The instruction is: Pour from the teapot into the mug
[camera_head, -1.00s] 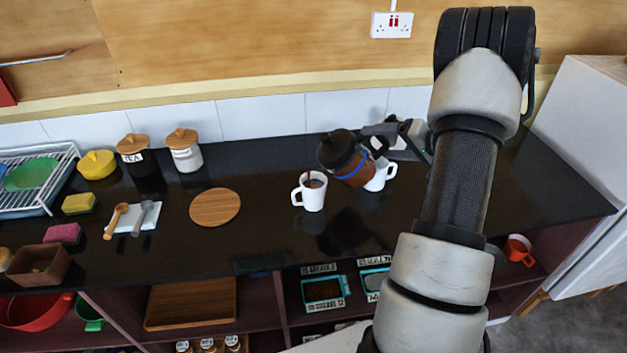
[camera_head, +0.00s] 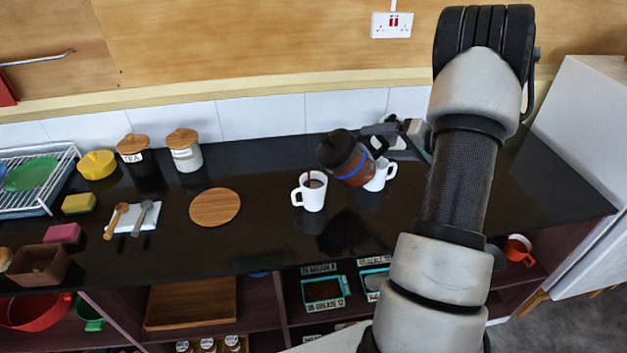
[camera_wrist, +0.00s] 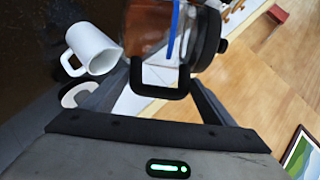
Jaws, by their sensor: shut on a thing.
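The teapot (camera_head: 352,168) is a clear pot of brown liquid with a black lid and a blue band. It is held in the air, tilted left. A thin brown stream falls from it into the white mug (camera_head: 313,193), which stands upright on the black counter with dark liquid inside. My gripper (camera_head: 384,138) is shut on the teapot's black handle, right of the pot; the arm partly hides it. In the wrist view the teapot (camera_wrist: 150,28) is at the top, my gripper (camera_wrist: 160,82) below it, and a white mug (camera_wrist: 92,48) at left.
A second white mug (camera_head: 379,176) stands behind the teapot, partly hidden. A round wooden board (camera_head: 215,207) lies to the left, with two lidded jars behind it. The counter (camera_head: 262,225) in front of the mug is clear. A wall socket (camera_head: 392,25) is above.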

